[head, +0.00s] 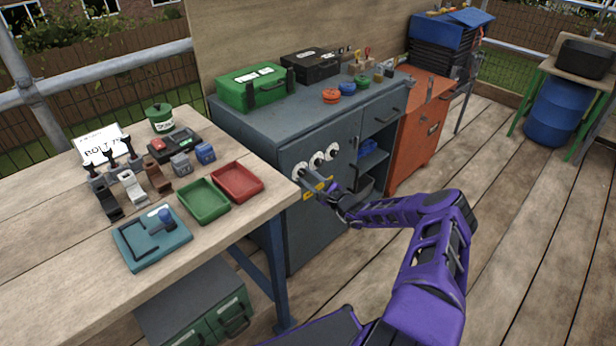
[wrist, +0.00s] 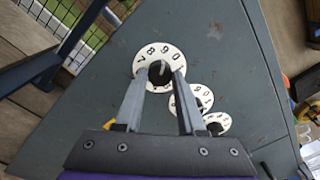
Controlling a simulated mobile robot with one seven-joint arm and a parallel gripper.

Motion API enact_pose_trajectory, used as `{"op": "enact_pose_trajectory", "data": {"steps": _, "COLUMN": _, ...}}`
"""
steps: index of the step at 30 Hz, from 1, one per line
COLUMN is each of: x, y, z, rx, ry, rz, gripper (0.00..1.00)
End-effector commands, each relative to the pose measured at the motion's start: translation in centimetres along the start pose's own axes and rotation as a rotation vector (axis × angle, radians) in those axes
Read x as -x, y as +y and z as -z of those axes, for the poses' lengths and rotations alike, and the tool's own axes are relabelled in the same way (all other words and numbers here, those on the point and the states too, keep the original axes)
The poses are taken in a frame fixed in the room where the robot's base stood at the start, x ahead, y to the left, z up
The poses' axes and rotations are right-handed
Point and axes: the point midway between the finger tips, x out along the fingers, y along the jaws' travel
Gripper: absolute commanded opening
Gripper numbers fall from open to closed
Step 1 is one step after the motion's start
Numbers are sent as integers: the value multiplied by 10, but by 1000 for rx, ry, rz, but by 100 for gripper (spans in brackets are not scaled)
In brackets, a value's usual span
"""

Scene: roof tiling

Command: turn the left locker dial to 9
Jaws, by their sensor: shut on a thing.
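The left dial (head: 299,169) is a white numbered disc with a dark knob on the front of the grey locker cabinet (head: 262,150). In the wrist view the same dial (wrist: 146,57) shows large, with 7, 8, 9 and 0 readable along its upper edge. Its lower part is partly hidden. My gripper (head: 309,177) reaches the dial from the front. In the wrist view my gripper (wrist: 160,75) has a finger on each side of the dark knob (wrist: 161,76) and is shut on it. A pale mark on the knob points up, roughly between 9 and 0; I cannot tell exactly.
A middle dial (head: 318,159) and a right dial (head: 332,149) sit close beside it. A wooden workbench (head: 60,250) with trays and tools stands to the left. A green case (head: 252,87) is on the cabinet top. Open floor lies to the right.

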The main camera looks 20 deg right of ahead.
Motion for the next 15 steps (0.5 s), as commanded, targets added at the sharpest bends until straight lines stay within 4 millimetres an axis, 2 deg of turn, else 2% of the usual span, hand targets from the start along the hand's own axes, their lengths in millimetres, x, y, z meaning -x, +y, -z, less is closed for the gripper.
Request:
{"op": "enact_pose_trajectory", "data": {"steps": 14, "x": 0, "y": 0, "z": 0, "rx": 20, "ry": -2, "rz": 1, "gripper": 0}}
{"op": "enact_pose_trajectory", "data": {"steps": 15, "x": 0, "y": 0, "z": 0, "rx": 20, "ry": -2, "rz": 1, "gripper": 41}}
